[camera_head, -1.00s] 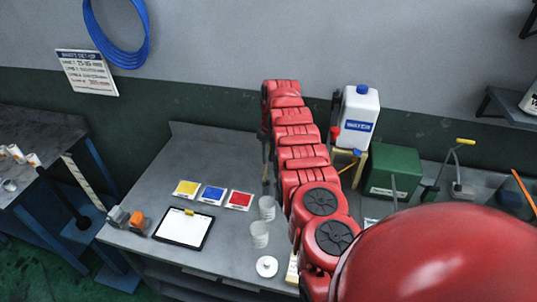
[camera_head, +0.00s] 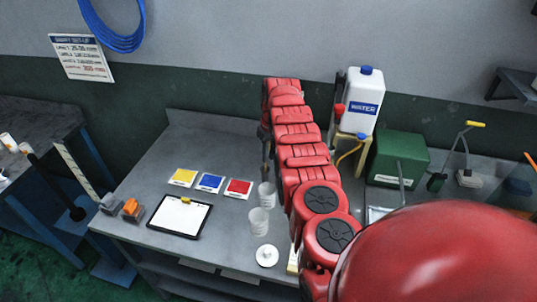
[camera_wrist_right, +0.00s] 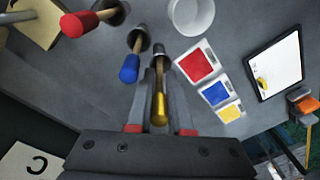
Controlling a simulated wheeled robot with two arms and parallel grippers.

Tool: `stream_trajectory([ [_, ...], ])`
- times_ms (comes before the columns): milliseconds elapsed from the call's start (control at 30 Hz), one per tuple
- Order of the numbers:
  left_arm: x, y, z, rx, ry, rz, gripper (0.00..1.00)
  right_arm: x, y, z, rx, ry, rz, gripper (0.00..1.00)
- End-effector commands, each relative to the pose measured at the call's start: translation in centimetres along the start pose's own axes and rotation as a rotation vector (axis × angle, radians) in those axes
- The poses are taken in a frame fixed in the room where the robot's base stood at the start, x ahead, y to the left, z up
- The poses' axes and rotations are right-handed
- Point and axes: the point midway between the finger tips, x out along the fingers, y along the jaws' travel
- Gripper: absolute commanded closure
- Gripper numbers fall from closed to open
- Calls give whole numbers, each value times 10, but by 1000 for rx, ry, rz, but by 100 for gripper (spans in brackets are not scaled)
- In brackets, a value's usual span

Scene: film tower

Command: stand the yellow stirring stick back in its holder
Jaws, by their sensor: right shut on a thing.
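The yellow stirring stick (camera_wrist_right: 160,107) shows in the right wrist view, its yellow end toward me between my right gripper's fingers. My right gripper (camera_wrist_right: 157,112) is shut on it. The stick's far end meets the mouth of a small grey holder (camera_wrist_right: 158,48); I cannot tell how deep it sits. Beside it, a blue stick (camera_wrist_right: 129,69) and a red stick (camera_wrist_right: 73,25) stand in their own holders. In the head view my right gripper (camera_head: 266,168) is a dark shape partly hidden by my red arm, and the yellow stick is not clear. My left gripper is not in view.
Clear cups (camera_head: 259,221), colour cards (camera_head: 210,182) and a clipboard (camera_head: 180,216) lie left of my arm on the grey bench (camera_head: 150,185). A water container (camera_head: 363,103) and green box (camera_head: 398,158) stand to the right. The bench's back left is clear.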

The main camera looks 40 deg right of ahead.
Motion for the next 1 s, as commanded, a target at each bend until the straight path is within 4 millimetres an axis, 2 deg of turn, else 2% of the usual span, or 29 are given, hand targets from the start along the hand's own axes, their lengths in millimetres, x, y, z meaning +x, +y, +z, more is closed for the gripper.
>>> stream_trajectory([
  [167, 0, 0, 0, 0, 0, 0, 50, 0, 0, 0, 0, 0, 0, 100],
  [200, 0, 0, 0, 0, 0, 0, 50, 0, 0, 0, 0, 0, 0, 78],
  [367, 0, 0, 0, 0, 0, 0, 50, 0, 0, 0, 0, 0, 0, 49],
  [400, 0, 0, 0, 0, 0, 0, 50, 0, 0, 0, 0, 0, 0, 47],
  [767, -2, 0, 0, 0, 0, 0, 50, -5, 0, -1, -1, 3, 2, 47],
  [867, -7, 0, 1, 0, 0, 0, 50, -17, 0, -2, -1, 3, 3, 47],
  [1000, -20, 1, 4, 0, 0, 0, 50, -47, 1, -1, 0, 6, 2, 47],
])
